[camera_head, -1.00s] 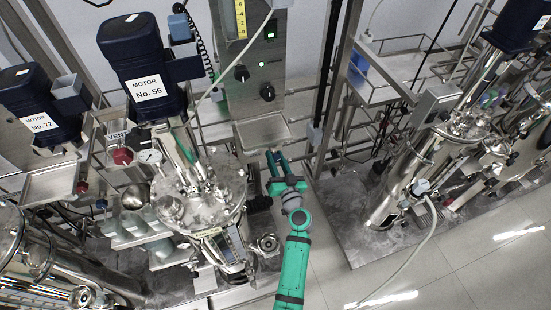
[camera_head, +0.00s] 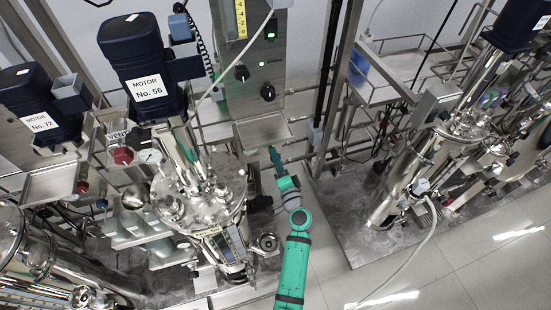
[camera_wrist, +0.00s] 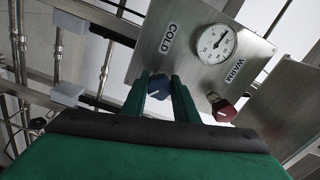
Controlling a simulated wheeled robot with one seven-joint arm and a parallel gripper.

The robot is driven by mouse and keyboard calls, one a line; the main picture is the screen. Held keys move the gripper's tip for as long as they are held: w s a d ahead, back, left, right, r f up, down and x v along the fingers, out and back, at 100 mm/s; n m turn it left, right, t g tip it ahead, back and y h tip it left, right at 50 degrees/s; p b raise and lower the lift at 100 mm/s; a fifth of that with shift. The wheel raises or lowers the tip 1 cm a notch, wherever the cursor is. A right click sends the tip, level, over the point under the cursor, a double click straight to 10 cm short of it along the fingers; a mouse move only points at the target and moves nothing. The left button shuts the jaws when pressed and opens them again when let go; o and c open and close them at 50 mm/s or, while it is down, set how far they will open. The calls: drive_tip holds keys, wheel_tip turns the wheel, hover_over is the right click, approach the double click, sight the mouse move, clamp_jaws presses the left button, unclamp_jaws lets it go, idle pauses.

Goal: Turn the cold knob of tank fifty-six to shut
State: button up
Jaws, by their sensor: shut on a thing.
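In the wrist view the blue knob (camera_wrist: 158,94) sits under the COLD label on a steel panel (camera_wrist: 160,62). My gripper (camera_wrist: 158,82) has one green finger on each side of the knob and is shut on it. The knob's pointer cannot be made out clearly. In the head view my gripper (camera_head: 274,152) reaches up behind tank fifty-six, marked by the motor labelled No. 56 (camera_head: 148,85). The blue knob cannot be made out in the head view.
A red knob (camera_wrist: 223,108) under the WARM label is close to the right of my fingers, below a round dial gauge (camera_wrist: 217,44). Steel pipes (camera_wrist: 58,45) run at the left. The tank's steel lid (camera_head: 205,205) is left of my arm; tiled floor (camera_head: 450,250) is clear at right.

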drive_tip(key=shift+m, duration=1)
drive_tip(key=m, duration=0.2)
drive_tip(key=shift+d+m, duration=0.1)
drive_tip(key=shift+m, duration=0.3)
drive_tip(key=m, duration=0.5)
drive_tip(key=shift+m, duration=0.3)
drive_tip(key=o, duration=1.1)
drive_tip(key=shift+w, duration=0.1)
drive_tip(key=shift+s, duration=0.2)
